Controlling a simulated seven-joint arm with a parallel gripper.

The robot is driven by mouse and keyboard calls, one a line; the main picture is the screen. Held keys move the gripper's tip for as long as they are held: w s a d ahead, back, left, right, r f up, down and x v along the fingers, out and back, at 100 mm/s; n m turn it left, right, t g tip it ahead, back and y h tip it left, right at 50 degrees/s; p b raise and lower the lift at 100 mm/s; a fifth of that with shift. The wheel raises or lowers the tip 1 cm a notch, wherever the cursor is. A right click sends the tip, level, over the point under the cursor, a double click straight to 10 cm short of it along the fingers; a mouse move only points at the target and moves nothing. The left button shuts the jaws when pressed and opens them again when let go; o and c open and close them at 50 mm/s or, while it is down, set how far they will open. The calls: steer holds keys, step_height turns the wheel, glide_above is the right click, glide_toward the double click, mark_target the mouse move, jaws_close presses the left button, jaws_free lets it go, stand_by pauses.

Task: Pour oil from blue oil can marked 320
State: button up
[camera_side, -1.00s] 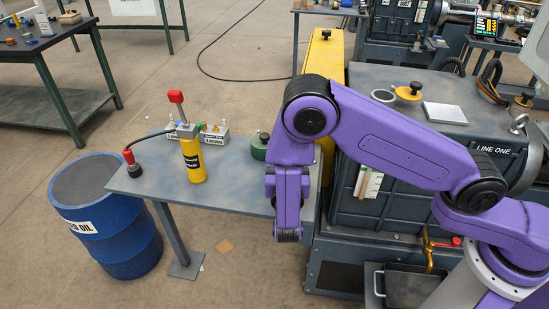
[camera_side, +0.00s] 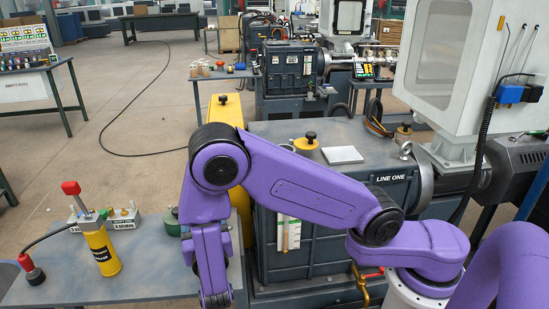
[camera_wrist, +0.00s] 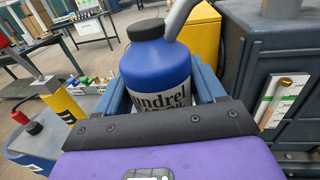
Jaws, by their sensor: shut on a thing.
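A blue oil can (camera_wrist: 155,68) with a black cap and a grey spout fills the middle of the camera_wrist view, looking upright. Its white label is partly hidden by my wrist, and no 320 can be read. My gripper (camera_wrist: 163,88) is shut on the can, with a blue-grey finger on each side. In the camera_side view my arm hangs down at the table's right end, beside the grey LINE ONE gearbox (camera_side: 335,205). The can and the fingertips are hidden there.
A yellow pump bottle (camera_side: 102,252) with a red knob and hose stands on the table (camera_side: 140,280), near small fittings and a green container (camera_side: 171,222). On the gearbox are a yellow cap (camera_side: 306,146) and a pale plate (camera_side: 342,155). A sight gauge (camera_side: 288,232) is on its front.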

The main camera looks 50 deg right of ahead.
step_height(320, 180, up, 11)
steer(key=shift+r, duration=1.1)
steer(key=w+d+m+g+h, duration=0.25)
steer(key=w+d+g, duration=0.2)
steer(key=d, duration=0.65)
steer(key=w+d+m+g+h, duration=0.25)
steer(key=w+d+m, duration=0.2)
steer(key=d, duration=0.65)
steer(key=w+d+m+g+h, duration=0.2)
steer(key=w+d+g, duration=0.3)
steer(key=d, duration=0.6)
steer(key=shift+m+h, duration=0.3)
steer(key=shift+m, duration=0.6)
step_height(320, 180, down, 5)
steer(key=shift+s+d+f, duration=0.1)
steer(key=shift+d+f, duration=0.05)
steer(key=shift+f, duration=0.05)
steer(key=m, duration=0.1)
steer(key=s+m, duration=0.1)
steer(key=shift+m, duration=0.4)
steer(key=s+m, duration=0.1)
steer(key=m, duration=0.3)
steer(key=shift+s+r+h, duration=0.1)
steer(key=shift+s+h, duration=0.25)
steer(key=shift+h, duration=0.05)
